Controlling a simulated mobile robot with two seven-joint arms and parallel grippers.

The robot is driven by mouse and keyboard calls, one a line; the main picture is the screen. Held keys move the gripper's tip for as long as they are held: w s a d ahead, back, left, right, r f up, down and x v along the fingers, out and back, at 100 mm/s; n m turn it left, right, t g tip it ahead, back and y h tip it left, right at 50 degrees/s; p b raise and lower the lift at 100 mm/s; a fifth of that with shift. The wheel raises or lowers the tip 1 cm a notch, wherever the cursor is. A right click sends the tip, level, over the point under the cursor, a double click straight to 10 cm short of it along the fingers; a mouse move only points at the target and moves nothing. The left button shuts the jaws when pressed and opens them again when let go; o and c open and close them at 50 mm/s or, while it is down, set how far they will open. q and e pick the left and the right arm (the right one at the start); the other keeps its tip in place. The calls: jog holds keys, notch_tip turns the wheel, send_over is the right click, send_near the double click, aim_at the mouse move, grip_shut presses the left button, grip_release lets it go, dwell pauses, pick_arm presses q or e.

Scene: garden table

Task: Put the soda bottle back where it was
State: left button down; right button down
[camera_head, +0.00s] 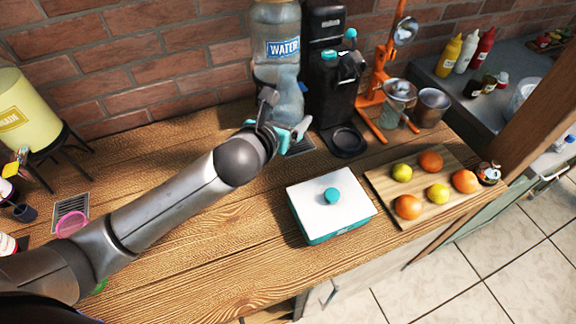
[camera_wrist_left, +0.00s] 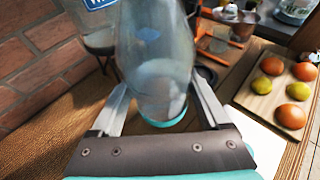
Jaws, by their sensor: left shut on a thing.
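A clear bottle with a teal base, which I take for the soda bottle (camera_head: 289,100), is upright or nearly so in front of the water dispenser. My left gripper (camera_head: 286,112) is shut on its lower part. In the left wrist view the bottle (camera_wrist_left: 155,50) stands between the two fingers (camera_wrist_left: 160,88), its teal base low and its top cut off by the frame. I cannot tell whether its base touches the counter. A black drinks machine (camera_head: 327,95) with a round drip tray (camera_head: 348,142) stands just right of it. My right gripper is not in view.
The water dispenser (camera_head: 280,47) is right behind the bottle. A white-lidded box (camera_head: 325,210) and a wooden board (camera_head: 385,190) with several fruits lie to the right. An orange juicer (camera_head: 378,75) stands behind them. The front middle of the counter is clear.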

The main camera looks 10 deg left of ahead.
pick_arm(q)
notch_tip(320, 180, down, 11)
jog(key=b, duration=0.2)
jog(key=shift+f+b, duration=0.1)
jog(key=shift+b, duration=0.25)
jog(key=shift+f+b, duration=0.65)
jog(key=shift+f, duration=1.4)
jog(key=shift+f, duration=0.2)
grip_release()
jog(key=shift+f, duration=0.1)
jog(key=shift+r, duration=0.3)
jog(key=p+v, duration=0.2)
jog(key=v, duration=1)
